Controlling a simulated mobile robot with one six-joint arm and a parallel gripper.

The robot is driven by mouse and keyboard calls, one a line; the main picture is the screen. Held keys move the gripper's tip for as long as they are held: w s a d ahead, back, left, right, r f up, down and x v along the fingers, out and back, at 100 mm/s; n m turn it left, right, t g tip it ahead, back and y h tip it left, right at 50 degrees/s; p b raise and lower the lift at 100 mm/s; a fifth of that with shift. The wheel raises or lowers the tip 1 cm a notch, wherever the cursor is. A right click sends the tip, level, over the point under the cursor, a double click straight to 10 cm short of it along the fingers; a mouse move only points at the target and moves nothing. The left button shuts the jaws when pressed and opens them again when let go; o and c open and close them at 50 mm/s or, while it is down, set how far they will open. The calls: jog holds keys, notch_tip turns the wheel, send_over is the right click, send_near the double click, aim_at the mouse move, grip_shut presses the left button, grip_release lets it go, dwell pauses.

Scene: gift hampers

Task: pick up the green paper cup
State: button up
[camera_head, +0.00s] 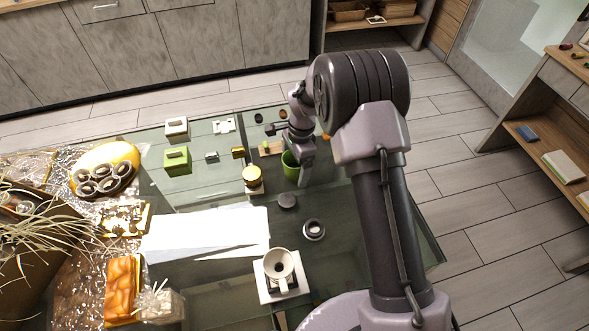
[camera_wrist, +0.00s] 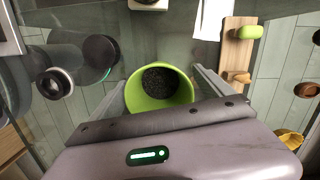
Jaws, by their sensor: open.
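The green paper cup (camera_head: 290,166) stands upright on the glass table, partly hidden by my arm in the head view. In the wrist view the cup (camera_wrist: 153,92) is seen from above, with dark contents inside. My gripper (camera_wrist: 160,88) is open, with one finger on each side of the cup. The left finger looks very close to the rim; I cannot tell whether it touches. In the head view my gripper (camera_head: 303,170) is at the cup, its fingers partly hidden.
A wooden board (camera_wrist: 237,50) with a green piece lies beside the cup. Dark round pieces (camera_head: 287,201) and a ring (camera_head: 314,230) are nearby.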

jog(key=shift+r, duration=0.15)
jog(key=shift+c, duration=0.9)
jog(key=c, duration=1.5)
jog(key=shift+o, duration=0.2)
jog(key=shift+r, duration=0.15)
jog(key=shift+r+p, duration=0.75)
jog(key=shift+r, duration=0.6)
jog(key=s+d+r+p, duration=0.2)
jog(key=s, duration=1.4)
jog(key=o, duration=0.7)
jog(key=c, duration=0.7)
